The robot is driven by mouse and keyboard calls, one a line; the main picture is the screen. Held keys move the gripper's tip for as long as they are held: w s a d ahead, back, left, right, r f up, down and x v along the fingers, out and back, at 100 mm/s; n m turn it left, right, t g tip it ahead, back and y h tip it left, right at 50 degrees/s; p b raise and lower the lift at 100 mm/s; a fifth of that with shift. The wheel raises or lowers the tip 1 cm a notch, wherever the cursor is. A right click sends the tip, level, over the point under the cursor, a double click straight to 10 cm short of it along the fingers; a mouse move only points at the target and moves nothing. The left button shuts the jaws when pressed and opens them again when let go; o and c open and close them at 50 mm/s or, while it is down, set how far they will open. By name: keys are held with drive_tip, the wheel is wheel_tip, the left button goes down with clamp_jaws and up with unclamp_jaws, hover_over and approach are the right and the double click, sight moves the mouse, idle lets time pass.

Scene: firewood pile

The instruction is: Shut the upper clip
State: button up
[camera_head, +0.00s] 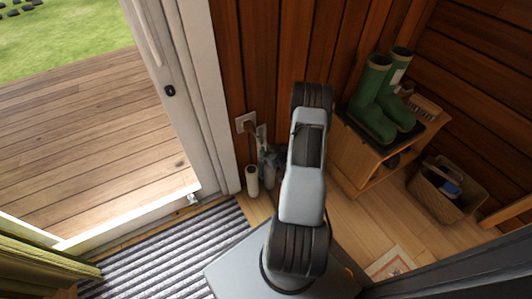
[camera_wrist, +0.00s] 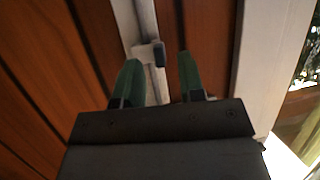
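In the wrist view, my gripper (camera_wrist: 159,60) is open, with its two green fingers apart and nothing between them that I can see held. Beyond the fingertips, a narrow white upright strip (camera_wrist: 147,20) runs along the wooden wall. In the head view my own arm hides the gripper, and no clip is clear there.
The head view shows a white door frame (camera_head: 199,80) and a ribbed mat (camera_head: 165,262) at left. Green boots (camera_head: 372,98) stand on a wooden bench (camera_head: 352,158) at right, near a basket (camera_head: 440,196). A white roll (camera_head: 252,181) stands by the wall.

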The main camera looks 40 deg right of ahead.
drive_tip(key=shift+w+f, duration=0.25)
drive_tip(key=shift+w, duration=0.4)
clamp_jaws()
